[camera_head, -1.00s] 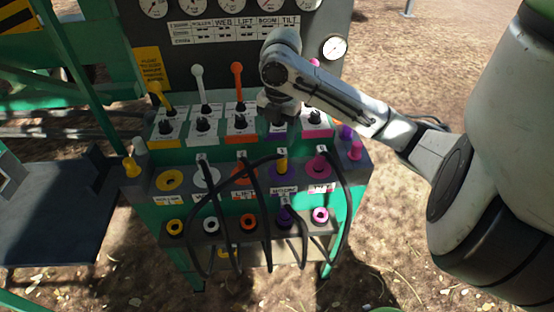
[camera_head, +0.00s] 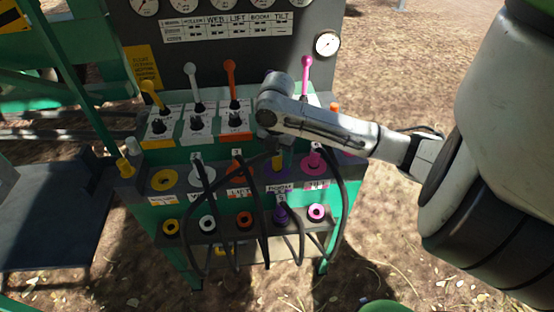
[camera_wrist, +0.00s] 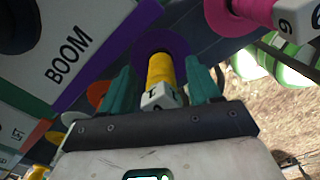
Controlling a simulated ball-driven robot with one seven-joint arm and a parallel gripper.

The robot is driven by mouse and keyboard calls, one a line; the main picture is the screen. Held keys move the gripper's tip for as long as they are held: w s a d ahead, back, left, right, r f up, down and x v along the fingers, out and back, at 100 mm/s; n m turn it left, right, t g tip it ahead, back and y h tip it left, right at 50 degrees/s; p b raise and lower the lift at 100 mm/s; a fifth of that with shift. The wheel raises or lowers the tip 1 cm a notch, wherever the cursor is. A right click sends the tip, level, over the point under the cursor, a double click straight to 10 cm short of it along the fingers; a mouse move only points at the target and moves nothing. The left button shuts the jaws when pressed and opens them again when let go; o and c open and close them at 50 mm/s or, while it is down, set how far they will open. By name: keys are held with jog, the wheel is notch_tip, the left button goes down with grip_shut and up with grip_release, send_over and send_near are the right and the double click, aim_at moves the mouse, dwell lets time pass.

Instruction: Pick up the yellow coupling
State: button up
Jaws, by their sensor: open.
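The yellow coupling (camera_wrist: 161,72) has a white marked end block and sits in a purple ring socket (camera_wrist: 180,47) in the wrist view. My gripper (camera_wrist: 160,83) is open, with one teal finger on each side of the coupling. I cannot tell whether either finger touches it. In the head view the yellow coupling (camera_head: 278,161) stands in the purple ring of the upper socket row, just below my gripper, whose fingers are mostly hidden by the wrist.
A pink coupling (camera_head: 315,158) with a black hose stands just right of it. White and orange couplings stand to the left. Black hoses loop down in front of the panel. Levers (camera_head: 231,85) rise behind. A lower row has several sockets (camera_head: 245,218).

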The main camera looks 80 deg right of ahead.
jog(key=shift+f, duration=0.2)
jog(key=shift+c, duration=0.4)
grip_shut()
